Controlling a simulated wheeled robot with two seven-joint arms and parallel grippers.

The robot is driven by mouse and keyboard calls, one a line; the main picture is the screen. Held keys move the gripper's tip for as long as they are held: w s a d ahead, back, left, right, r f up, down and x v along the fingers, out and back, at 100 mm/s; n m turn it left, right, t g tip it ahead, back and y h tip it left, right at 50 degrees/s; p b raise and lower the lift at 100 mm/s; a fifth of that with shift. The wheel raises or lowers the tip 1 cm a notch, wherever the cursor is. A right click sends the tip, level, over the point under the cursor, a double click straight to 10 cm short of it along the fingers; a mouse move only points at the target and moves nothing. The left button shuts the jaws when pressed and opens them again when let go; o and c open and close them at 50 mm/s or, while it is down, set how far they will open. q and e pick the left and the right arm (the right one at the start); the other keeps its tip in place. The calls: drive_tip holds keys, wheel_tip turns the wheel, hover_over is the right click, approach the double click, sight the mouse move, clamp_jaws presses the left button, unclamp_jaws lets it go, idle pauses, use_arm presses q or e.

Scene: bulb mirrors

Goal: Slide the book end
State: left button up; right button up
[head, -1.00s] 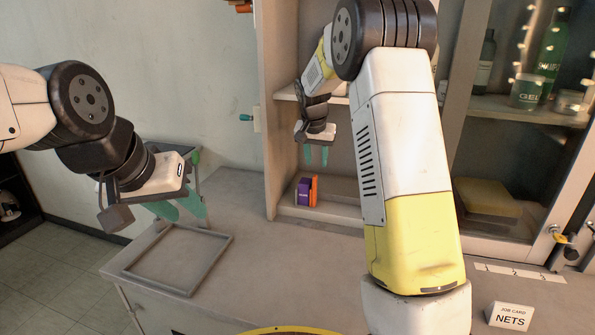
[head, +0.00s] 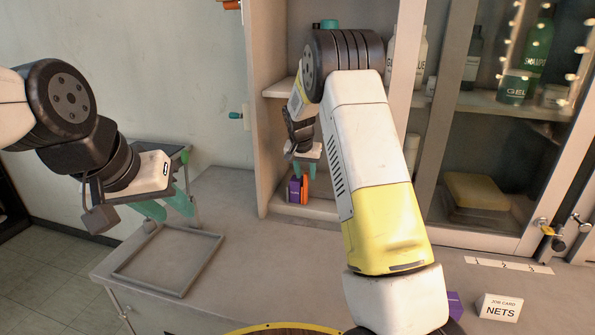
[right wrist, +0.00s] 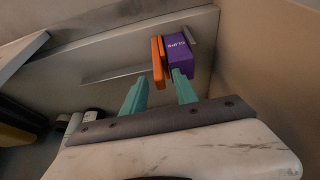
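An orange upright piece (head: 305,190), which looks like the book end, stands against a purple box (head: 294,189) on the low shelf of the open cabinet. Both also show in the right wrist view, the orange piece (right wrist: 158,60) to the left of the purple box (right wrist: 180,52), which is marked CLIPS. My right gripper (head: 305,171) is open just above and in front of them. In the right wrist view its teal fingertips (right wrist: 160,82) are apart, with the orange piece ahead between them; contact is unclear. My left gripper (head: 172,211) is open and empty at the left.
A grey rectangular frame (head: 168,262) lies on the counter at the left. The cabinet's upright side panel (head: 262,130) is left of my right gripper. A NETS card (head: 499,307) stands at the right front. A yellow block (head: 476,190) sits on the right shelf.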

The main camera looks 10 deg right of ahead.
clamp_jaws()
idle(1.3)
